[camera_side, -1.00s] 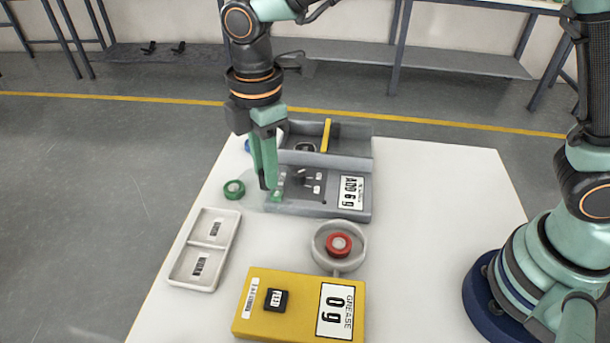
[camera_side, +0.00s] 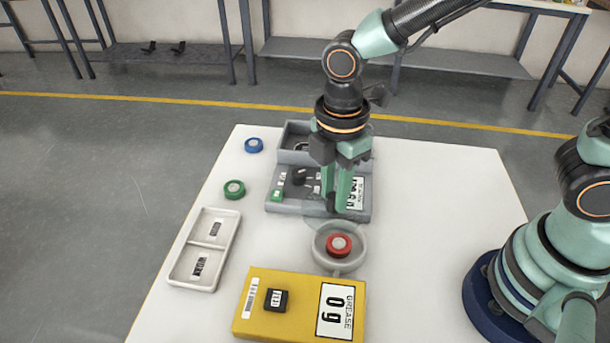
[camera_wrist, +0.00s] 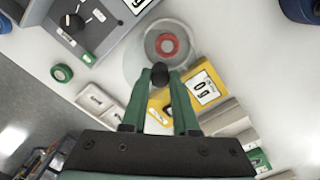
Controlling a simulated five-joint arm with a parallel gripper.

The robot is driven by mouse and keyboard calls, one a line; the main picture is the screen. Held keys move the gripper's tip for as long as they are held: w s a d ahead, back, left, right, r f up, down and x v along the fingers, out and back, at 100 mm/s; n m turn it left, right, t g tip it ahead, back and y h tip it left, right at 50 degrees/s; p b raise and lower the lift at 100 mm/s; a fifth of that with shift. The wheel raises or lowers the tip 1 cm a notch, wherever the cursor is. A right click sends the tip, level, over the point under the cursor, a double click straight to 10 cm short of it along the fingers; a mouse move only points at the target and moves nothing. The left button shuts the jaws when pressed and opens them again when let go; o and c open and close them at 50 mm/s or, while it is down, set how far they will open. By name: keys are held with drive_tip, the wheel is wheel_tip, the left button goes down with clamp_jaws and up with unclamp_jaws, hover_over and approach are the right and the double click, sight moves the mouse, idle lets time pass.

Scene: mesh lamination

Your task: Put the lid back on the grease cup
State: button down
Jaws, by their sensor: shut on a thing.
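The grease cup (camera_side: 318,255) is a pale round bowl with a short handle, standing on the white table behind the yellow box. A red round piece (camera_side: 339,245) sits in it; the red piece also shows in the wrist view (camera_wrist: 167,44). My gripper (camera_side: 338,207) is above and just behind the cup. In the wrist view my gripper (camera_wrist: 160,85) is shut on the black knob (camera_wrist: 160,73) of a clear round lid (camera_wrist: 133,65). The cup shows through the lid there. The lid is faint in the side view, so its height over the cup is hard to tell.
A yellow box (camera_side: 252,318) reads "GREASE 0 g". A grey unit (camera_side: 290,209) stands behind the cup, partly hidden by my gripper. A white two-part tray (camera_side: 183,283), a green round piece (camera_side: 234,189) and a blue one (camera_side: 254,145) lie left.

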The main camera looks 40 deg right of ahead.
drive_tip(key=shift+s+d+f, duration=0.6)
drive_tip(key=shift+s+f, duration=0.05)
drive_tip(key=shift+s, duration=0.05)
drive_tip(key=shift+f, duration=3.1)
drive_tip(key=shift+f, duration=0.2)
drive_tip(key=shift+c, duration=0.6)
unclamp_jaws()
drive_tip(key=shift+r, duration=0.15)
drive_tip(key=shift+r, duration=3.4)
